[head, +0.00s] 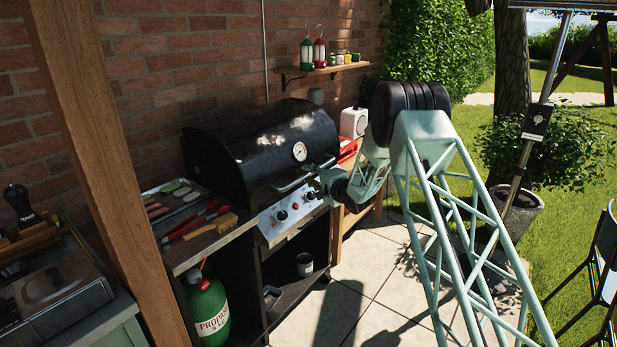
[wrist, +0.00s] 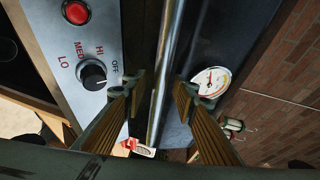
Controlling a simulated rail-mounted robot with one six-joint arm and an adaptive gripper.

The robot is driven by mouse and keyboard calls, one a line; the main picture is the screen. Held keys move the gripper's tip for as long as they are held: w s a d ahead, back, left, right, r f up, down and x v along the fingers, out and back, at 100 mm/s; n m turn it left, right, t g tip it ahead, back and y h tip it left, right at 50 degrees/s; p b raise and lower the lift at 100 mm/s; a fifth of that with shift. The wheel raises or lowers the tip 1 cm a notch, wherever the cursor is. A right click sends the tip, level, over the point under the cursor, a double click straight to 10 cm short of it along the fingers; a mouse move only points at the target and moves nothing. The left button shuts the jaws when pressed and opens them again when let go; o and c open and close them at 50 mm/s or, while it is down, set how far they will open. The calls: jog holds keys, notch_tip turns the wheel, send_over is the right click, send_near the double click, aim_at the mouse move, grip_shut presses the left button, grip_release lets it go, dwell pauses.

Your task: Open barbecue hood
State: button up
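The black barbecue hood (head: 246,150) is closed on the grill in the head view, with a round thermometer (head: 299,151) on its front. Its metal handle bar (head: 290,184) runs along the lower front edge. My gripper (head: 325,179) is at the right part of the handle, its fingers small and partly hidden by my arm. In the wrist view the handle bar (wrist: 167,75) runs lengthwise between the two fingers of my gripper (wrist: 162,84). The fingers are apart, one on each side of the bar, with visible gaps; contact is not clear. The hood (wrist: 225,35) fills the right side there.
The control panel with knobs (head: 284,214) lies just below the handle. A left side shelf holds a food tray (head: 176,199) and red-handled tools (head: 196,221). A brick wall (head: 180,65) and a wall shelf (head: 322,70) with bottles are behind. A green propane bottle (head: 208,312) stands below.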

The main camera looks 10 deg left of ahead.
jog(key=shift+w+a, duration=0.15)
jog(key=shift+w, duration=0.05)
grip_shut()
dwell(0.3)
